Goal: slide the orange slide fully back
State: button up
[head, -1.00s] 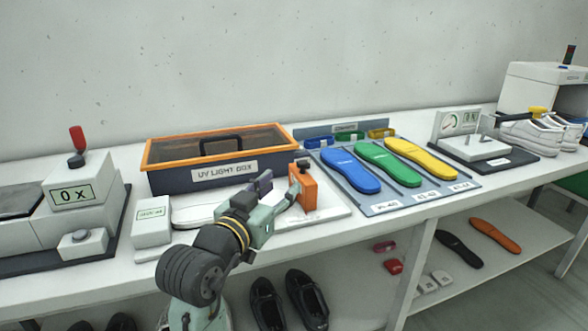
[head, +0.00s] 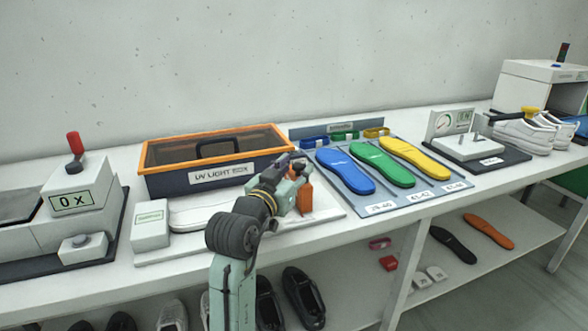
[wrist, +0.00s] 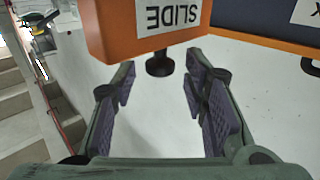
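The orange slide (head: 305,197) stands on the white board on the bench and is partly hidden behind my gripper (head: 291,183) in the head view. In the wrist view the orange slide (wrist: 108,36) is close at the top, with an upside-down SLIDE label. A black knob (wrist: 160,66) sticks out from it. My gripper (wrist: 162,78) is open, its two purple-padded fingers apart. The knob lies between the fingertips, or just beyond them; I cannot see contact.
The dark UV light box (head: 164,184) with an orange rim stands behind the board. A white sole (head: 192,218) and a small white box (head: 150,227) lie to the left. An insole tray (head: 418,199) is to the right.

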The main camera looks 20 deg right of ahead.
grip_shut()
dwell(0.3)
dwell(0.3)
jog(key=shift+d, duration=0.1)
